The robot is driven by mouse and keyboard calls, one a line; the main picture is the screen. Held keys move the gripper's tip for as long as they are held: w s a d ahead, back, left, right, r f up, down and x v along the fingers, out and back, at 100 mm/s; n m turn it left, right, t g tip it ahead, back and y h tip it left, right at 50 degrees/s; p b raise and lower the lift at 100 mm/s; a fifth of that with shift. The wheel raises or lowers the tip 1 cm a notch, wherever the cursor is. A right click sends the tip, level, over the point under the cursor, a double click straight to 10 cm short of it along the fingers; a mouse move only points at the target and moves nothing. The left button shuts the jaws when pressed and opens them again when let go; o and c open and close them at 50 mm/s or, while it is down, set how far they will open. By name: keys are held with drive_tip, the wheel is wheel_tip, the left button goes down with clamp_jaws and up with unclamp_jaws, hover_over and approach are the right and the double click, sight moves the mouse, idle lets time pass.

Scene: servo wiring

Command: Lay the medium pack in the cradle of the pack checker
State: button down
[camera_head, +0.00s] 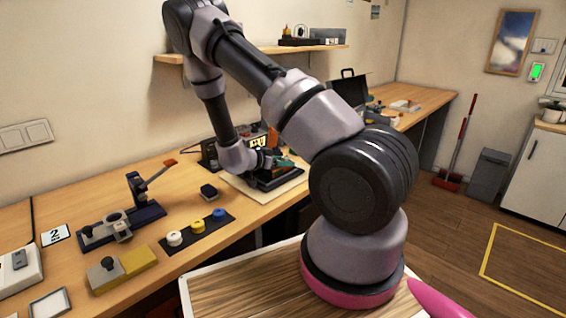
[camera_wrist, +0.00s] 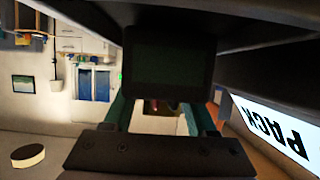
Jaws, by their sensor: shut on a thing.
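My gripper (camera_head: 268,161) reaches down at the back of the workbench, among dark parts of a device. In the wrist view it is shut on a dark rectangular block (camera_wrist: 166,65), which looks like the medium pack. The pack checker (camera_head: 257,143) seems to be the dark unit with a yellow label right beside the gripper. Its white sign reading PACK (camera_wrist: 270,130) shows large and tilted at the right of the wrist view. The cradle is hidden or too dark to make out, so I cannot tell whether the pack touches it.
A pale mat (camera_head: 238,183) lies under the device. A small dark block (camera_head: 208,191) sits left of it. A black strip with white, yellow and blue spools (camera_head: 197,227), a lever fixture (camera_head: 122,226) and a yellow-grey block (camera_head: 122,270) stand nearer on the bench. A shelf (camera_head: 290,50) hangs above.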

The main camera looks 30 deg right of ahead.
drive_tip(key=shift+f, duration=0.1)
drive_tip(key=shift+c, duration=1)
unclamp_jaws()
